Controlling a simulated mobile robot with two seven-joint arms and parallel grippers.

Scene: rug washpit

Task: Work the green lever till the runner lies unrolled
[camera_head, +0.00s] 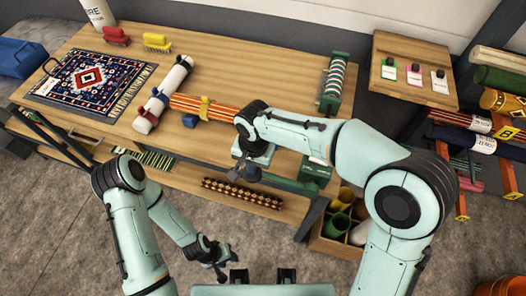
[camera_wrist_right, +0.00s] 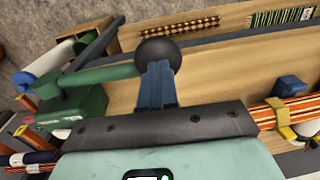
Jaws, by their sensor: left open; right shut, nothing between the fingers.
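The green lever (camera_wrist_right: 112,76) ends in a black ball knob (camera_wrist_right: 158,53) in the right wrist view. It reaches out from a green box (camera_wrist_right: 80,110), which also shows at the table's right front in the head view (camera_head: 316,168). My right gripper (camera_wrist_right: 158,75) is shut with nothing between its fingers, its tips close at the knob; I cannot tell if they touch it. An orange-striped roll (camera_head: 222,110), seemingly the runner, lies on the table with a yellow strap, partly behind my right arm. My left gripper (camera_head: 218,264) is open and empty, low in front of the table.
A patterned rug (camera_head: 92,80), a white roll (camera_head: 163,95) and red (camera_head: 116,36) and yellow (camera_head: 157,42) brushes lie on the table (camera_head: 235,65). A wooden crate (camera_head: 340,236) of rolls stands below right. Rolled rugs (camera_head: 495,75) fill a rack at right.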

